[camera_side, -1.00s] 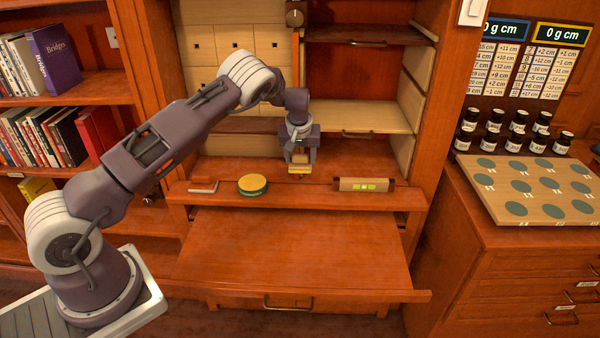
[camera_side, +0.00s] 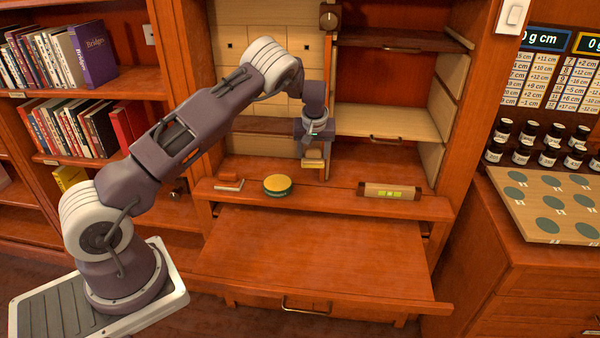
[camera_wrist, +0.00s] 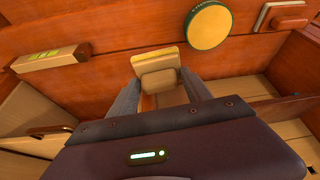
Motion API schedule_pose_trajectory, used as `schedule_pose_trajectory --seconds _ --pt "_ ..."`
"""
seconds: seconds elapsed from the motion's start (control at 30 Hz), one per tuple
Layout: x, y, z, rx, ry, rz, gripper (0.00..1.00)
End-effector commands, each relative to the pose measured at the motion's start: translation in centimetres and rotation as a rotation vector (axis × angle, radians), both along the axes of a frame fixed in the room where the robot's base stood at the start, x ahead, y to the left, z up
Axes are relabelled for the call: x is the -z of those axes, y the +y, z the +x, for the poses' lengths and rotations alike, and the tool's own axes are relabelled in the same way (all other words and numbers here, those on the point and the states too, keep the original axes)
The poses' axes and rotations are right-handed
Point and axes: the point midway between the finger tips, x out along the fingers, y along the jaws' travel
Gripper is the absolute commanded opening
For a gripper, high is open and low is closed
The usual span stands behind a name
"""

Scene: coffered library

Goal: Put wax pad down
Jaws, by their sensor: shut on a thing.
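The wax pad, a small tan block with a yellow layer (camera_wrist: 158,57), is held between the two fingers of my gripper (camera_wrist: 160,88). In the side view my gripper (camera_side: 312,150) hangs over the back of the wooden shelf, with the pad (camera_side: 312,163) at its lower end. The pad looks a little above the surface, but I cannot tell the gap. A round yellow-topped tin with a green side (camera_side: 277,185) sits on the shelf to the left and in front of the pad. It also shows in the wrist view (camera_wrist: 208,25).
A pale level with a green window (camera_side: 389,191) lies to the right on the shelf. A reddish tool with a pale edge (camera_side: 229,184) lies left of the tin. The shelf between tin and level is clear. A bare pull-out board (camera_side: 320,245) extends below.

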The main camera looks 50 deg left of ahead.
Motion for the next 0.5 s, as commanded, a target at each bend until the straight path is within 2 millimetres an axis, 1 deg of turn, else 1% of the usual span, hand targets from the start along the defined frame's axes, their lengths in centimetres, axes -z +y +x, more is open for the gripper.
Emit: schedule_pose_trajectory --seconds 0.03,0.1,0.2,0.3,0.37,0.5 --pt "-0.5 1.5 -1.2 -0.046 -0.001 0.000 0.25" --pt "-1.0 3.4 -3.0 -0.113 -0.001 0.001 0.25" --pt "-1.7 5.8 -5.7 -0.206 -0.002 0.000 0.25" --pt "-2.0 7.3 -7.7 -0.269 -0.001 -0.001 0.25" --pt "-1.4 7.7 -8.2 -0.286 0.000 -0.002 0.25" --pt "2.0 7.8 -8.5 -0.291 0.003 -0.002 0.25"
